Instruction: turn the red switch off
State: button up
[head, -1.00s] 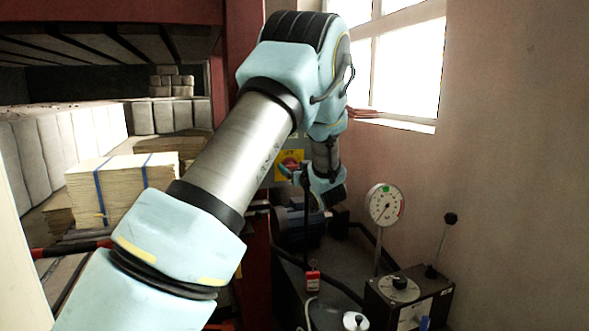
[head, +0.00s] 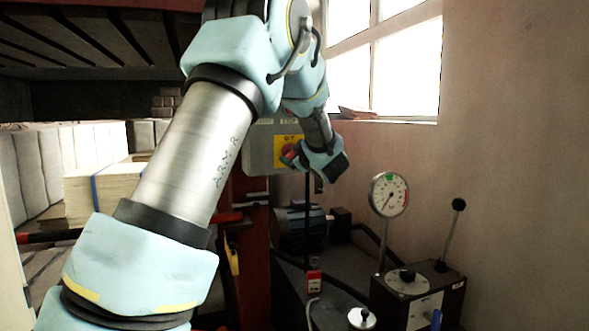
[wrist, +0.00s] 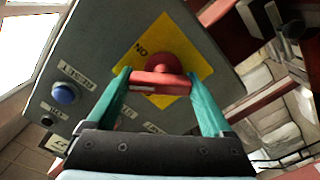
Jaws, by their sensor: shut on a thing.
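The red switch (wrist: 158,68) has a round knob with a bar handle, on a yellow plate (wrist: 187,72) on a grey control box (wrist: 95,75). My gripper (wrist: 160,79) is shut on the handle, one teal finger at each end. The handle lies almost level across the wrist view. In the head view the red switch (head: 289,154) shows small on the grey box (head: 257,148), with my gripper reaching it from the right and partly hiding it.
A blue button (wrist: 64,93) sits on the box beside the switch. In the head view, a dial gauge (head: 389,194) and a lever box (head: 415,290) stand at the right by the wall. A red post (head: 250,240) rises below the box. Strapped stacks (head: 100,192) lie left.

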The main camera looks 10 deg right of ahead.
jog(key=n+b, duration=0.4)
jog(key=b, duration=0.1)
jog(key=n+b, duration=0.2)
jog(key=b, duration=0.1)
jog(key=shift+a+f, duration=0.15)
jog(key=shift+f, duration=0.15)
jog(key=n+b, duration=0.3)
jog(key=b, duration=0.1)
jog(key=shift+a+r+n, duration=0.1)
jog(key=shift+r+n, duration=0.1)
jog(key=shift+n, duration=0.2)
jog(key=o, duration=1.1)
jog(key=shift+o, duration=0.2)
jog(key=s+d+b, duration=0.1)
jog(key=s, duration=0.9)
jog(key=shift+s+d, duration=0.2)
jog(key=shift+s, duration=0.2)
